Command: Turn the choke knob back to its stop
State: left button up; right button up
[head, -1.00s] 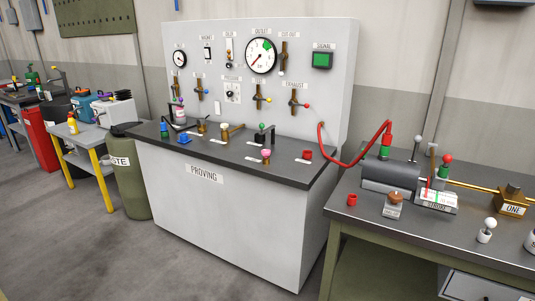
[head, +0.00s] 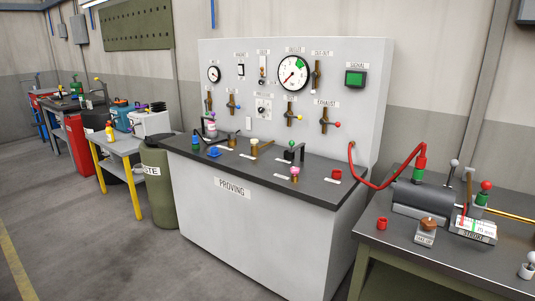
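The grey proving bench (head: 270,221) has an upright panel (head: 355,52) with gauges, valves and switches. A small dark knob on a white plate (head: 264,107) sits mid-panel below a lever switch. Its label is too small to read, so I cannot tell for sure that it is the choke knob, nor its exact angle. A large round gauge (head: 293,73) is at the upper right of it. Neither of my grippers is in view.
A red hose (head: 376,184) runs from the bench to a dark cylinder (head: 422,201) on the right table. A green bin (head: 160,186) stands left of the bench. The floor (head: 150,266) in front is clear.

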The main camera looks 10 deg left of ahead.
aim_at(294, 169)
jog(key=i+j, duration=1.95)
jog(key=i+j+u, duration=0.05)
jog(key=j, duration=0.05)
